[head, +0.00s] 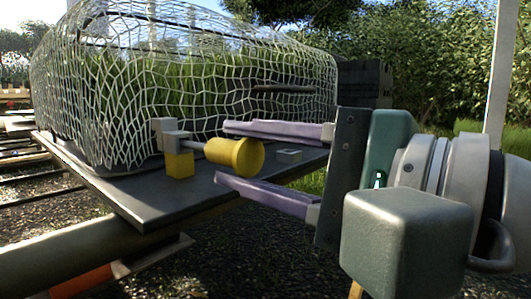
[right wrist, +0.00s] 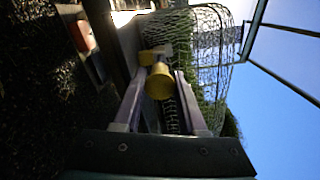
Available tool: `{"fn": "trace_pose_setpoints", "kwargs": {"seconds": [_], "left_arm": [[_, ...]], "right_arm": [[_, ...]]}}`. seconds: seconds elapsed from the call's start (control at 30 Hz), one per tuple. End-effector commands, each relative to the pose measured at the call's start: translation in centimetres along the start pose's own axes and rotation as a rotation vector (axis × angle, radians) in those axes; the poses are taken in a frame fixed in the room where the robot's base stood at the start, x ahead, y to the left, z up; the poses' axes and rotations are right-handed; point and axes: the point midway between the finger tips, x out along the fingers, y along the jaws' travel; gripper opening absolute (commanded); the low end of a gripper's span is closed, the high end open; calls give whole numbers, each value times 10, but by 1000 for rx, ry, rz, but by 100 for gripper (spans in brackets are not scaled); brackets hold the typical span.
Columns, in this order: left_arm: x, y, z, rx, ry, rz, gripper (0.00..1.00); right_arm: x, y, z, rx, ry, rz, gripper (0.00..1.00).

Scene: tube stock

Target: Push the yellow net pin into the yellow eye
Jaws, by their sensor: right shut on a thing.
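The yellow net pin (head: 236,154) has a thick round yellow head and a short grey shaft pointing left. My right gripper (head: 222,152) has its two purple fingers on either side of the head and is shut on it. In the right wrist view the pin head (right wrist: 160,84) sits between the fingertips (right wrist: 160,73). The yellow eye (head: 179,165) is a yellow block with a grey upper part, at the net's lower edge. The shaft's tip is at the grey part; I cannot tell how far it is inside. The eye's yellow also shows in the wrist view (right wrist: 147,58). My left gripper is not in view.
A white net (head: 110,90) covers green plants on a dark flat platform (head: 150,205). A small grey square fitting (head: 288,154) lies on the platform behind the fingers. A thick pipe (head: 60,262) runs below the platform's front edge. A pale post (head: 500,70) stands at the right.

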Motion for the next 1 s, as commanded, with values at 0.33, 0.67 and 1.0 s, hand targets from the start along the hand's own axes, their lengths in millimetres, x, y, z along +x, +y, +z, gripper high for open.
{"fn": "trace_pose_setpoints", "kwargs": {"seconds": [0.33, 0.67, 1.0], "left_arm": [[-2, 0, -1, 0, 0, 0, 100], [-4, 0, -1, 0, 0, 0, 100], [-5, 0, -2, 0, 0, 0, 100]], "right_arm": [[9, -1, 0, 1, 0, -1, 0], [17, -1, 0, -1, 0, -1, 0], [26, -1, 0, 0, 0, -2, 0]]}}
